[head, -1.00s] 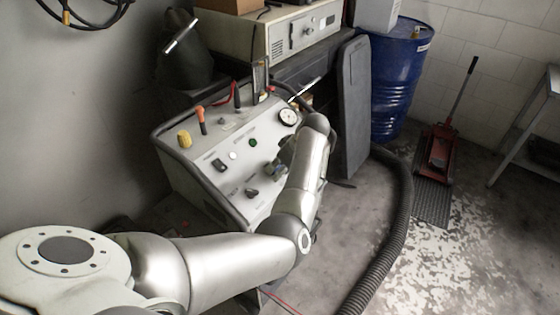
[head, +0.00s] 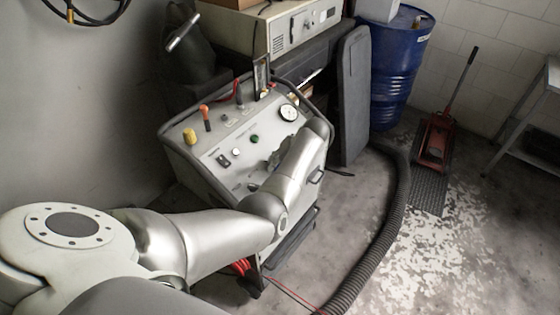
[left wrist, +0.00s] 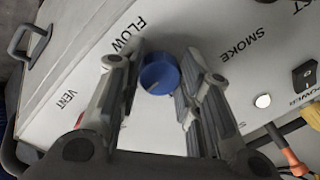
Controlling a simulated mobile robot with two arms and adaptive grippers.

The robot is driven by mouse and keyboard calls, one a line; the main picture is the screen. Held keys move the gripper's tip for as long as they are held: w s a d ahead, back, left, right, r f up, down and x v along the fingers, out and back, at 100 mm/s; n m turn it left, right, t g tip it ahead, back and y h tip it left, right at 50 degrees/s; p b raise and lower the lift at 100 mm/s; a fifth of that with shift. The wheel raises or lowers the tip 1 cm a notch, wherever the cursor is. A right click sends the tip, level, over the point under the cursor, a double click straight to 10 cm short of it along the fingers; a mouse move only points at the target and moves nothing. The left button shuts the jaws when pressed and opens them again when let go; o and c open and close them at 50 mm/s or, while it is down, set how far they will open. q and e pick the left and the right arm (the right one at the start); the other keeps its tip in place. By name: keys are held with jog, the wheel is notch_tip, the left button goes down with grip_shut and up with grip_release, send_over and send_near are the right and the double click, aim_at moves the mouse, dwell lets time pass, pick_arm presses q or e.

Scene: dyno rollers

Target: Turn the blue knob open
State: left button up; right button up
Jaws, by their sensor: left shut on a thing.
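The blue knob (left wrist: 160,78) is round and sits on the white control panel (left wrist: 65,90), close to the "FLOW" label, in the left wrist view. My left gripper (left wrist: 157,73) has one finger on each side of it and is shut on it. In the head view the same panel (head: 205,160) slopes on the front of the machine, and my silver left arm reaches over its right part. The knob and the fingertips are hidden or too small to make out there. My right gripper is not in view.
A black hose (head: 390,230) curves over the floor on the right. A blue barrel (head: 398,75) stands behind.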

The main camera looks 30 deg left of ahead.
pick_arm(q)
jog(key=shift+m, duration=0.5)
jog(key=o, duration=1)
jog(key=v, duration=1.2)
